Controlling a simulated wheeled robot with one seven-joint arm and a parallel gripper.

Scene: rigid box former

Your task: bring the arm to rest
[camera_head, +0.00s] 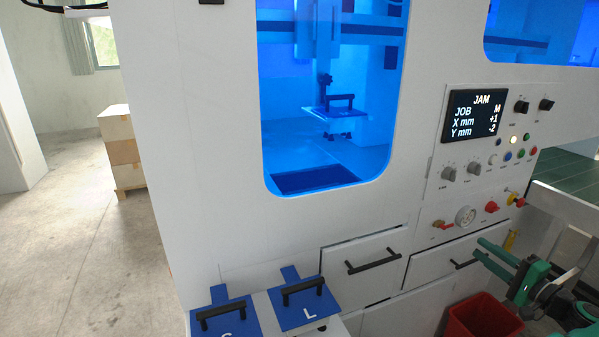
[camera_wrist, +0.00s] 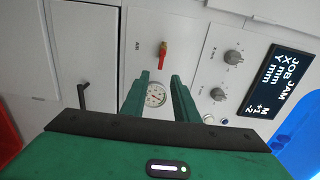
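My gripper (camera_head: 478,250) is at the lower right in the head view, in front of the white machine's lower drawers. Its two green fingers point left toward the machine front. In the wrist view the fingers of my gripper (camera_wrist: 160,78) stand apart with nothing between them. A round pressure gauge (camera_wrist: 156,95) shows behind the gap; it is also on the panel in the head view (camera_head: 465,216). The green arm behind the gripper is partly cut off by the picture edge.
The machine's screen (camera_head: 475,114) reads JAM, JOB M, X +1, Y -2. Knobs, buttons and a red-handled valve (camera_wrist: 163,48) stick out near the gripper. A red bin (camera_head: 482,318) stands below. Blue plates L (camera_head: 300,308) and another (camera_head: 222,318) lie left.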

